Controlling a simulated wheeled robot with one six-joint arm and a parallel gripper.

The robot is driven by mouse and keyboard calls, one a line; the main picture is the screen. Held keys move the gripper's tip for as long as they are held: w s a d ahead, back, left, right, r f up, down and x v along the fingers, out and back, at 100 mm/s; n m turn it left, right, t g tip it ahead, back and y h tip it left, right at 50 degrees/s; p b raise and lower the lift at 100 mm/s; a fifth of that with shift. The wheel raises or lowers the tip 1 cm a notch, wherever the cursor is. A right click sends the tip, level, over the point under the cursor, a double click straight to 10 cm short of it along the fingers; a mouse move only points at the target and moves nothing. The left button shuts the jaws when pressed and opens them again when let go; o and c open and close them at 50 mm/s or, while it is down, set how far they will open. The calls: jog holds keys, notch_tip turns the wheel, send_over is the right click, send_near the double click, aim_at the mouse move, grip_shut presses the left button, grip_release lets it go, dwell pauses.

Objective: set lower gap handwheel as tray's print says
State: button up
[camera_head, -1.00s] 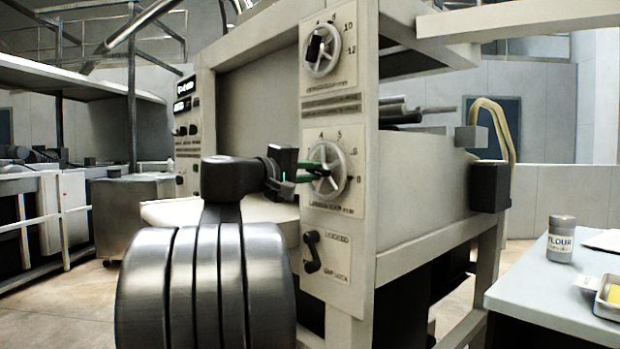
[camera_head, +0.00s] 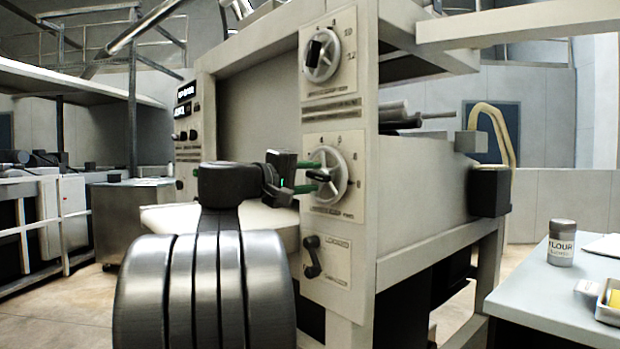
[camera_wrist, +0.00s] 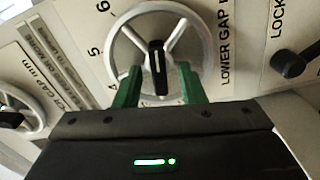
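The lower gap handwheel (camera_head: 338,192) is a pale spoked wheel on the machine's front post. It also shows in the wrist view (camera_wrist: 196,28), with numbers around it and a black knob (camera_wrist: 157,62) at its middle. My gripper (camera_wrist: 161,82) has one green finger on each side of the knob, with a visible gap on both sides. In the head view my gripper (camera_head: 316,175) reaches the wheel from the left. A small metal tray (camera_head: 607,312) sits on the table at the right edge, partly cut off; its print cannot be read.
An upper gap wheel (camera_head: 333,66) sits above on the same post, and a black lock lever (camera_head: 312,257) below. A flour jar (camera_head: 561,243) stands on the pale table (camera_head: 540,295) at right. The machine's side panel (camera_head: 425,195) runs back to the right.

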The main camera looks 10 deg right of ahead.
jog(key=p+v, duration=0.2)
jog(key=v, duration=1.1)
jog(key=shift+a, duration=0.15)
jog(key=shift+s, duration=0.1)
jog(key=b+x, duration=0.2)
jog(key=x, duration=1.2)
jog(key=shift+s+a, duration=0.1)
jog(key=shift+a, duration=0.05)
